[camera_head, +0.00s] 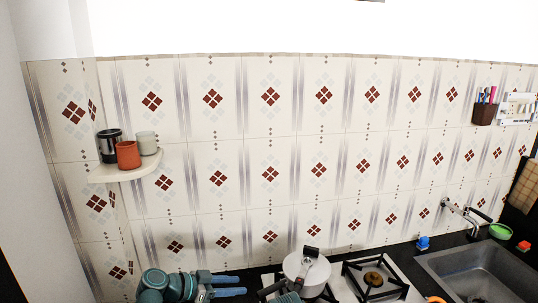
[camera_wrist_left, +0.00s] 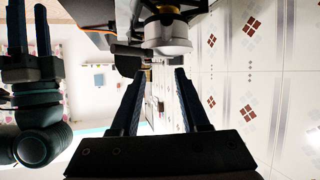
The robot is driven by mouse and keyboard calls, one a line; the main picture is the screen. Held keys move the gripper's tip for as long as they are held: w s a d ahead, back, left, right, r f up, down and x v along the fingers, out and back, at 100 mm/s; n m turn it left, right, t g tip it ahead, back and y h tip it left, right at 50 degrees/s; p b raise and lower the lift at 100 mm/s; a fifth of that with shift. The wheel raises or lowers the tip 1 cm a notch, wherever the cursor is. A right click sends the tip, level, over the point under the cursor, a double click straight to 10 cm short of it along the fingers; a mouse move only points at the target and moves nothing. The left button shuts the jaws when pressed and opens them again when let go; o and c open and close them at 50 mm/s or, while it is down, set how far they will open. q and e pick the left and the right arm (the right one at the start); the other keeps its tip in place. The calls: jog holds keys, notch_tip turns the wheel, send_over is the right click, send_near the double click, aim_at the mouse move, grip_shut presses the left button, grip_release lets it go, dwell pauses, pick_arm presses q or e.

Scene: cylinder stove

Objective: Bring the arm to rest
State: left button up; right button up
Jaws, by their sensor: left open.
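My left gripper (camera_head: 240,285) is low in the head view, its blue fingers pointing right and apart with nothing between them. Its teal arm comes in from the bottom left. In the left wrist view the two dark fingers (camera_wrist_left: 156,75) stand apart, with a clear gap. My right gripper (camera_wrist_left: 28,32) shows at the left edge of that view, its two fingers apart and empty. A white pot (camera_head: 296,268) with a dark handle stands on the stove, to the right of my left gripper and apart from it.
The stove (camera_head: 402,283) has a bare burner right of the pot. A sink (camera_head: 480,275) with a tap is farther right. A blue item (camera_head: 423,243) stands behind its edge. A wall shelf (camera_head: 125,172) at the left holds cups. The tiled wall (camera_head: 300,150) closes off the back.

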pick_arm(q)
jog(key=s+d+f+n+g+y, duration=0.3)
jog(key=s+d+f+g+y, duration=0.25)
jog(key=s+f, duration=0.4)
jog(key=s+a+f+n+g+y, duration=0.1)
jog(key=s+f+n+y, duration=0.2)
jog(key=s+y, duration=0.3)
jog(key=shift+a+n+y, duration=0.25)
jog(key=shift+n+y, duration=0.4)
jog(key=shift+n, duration=0.25)
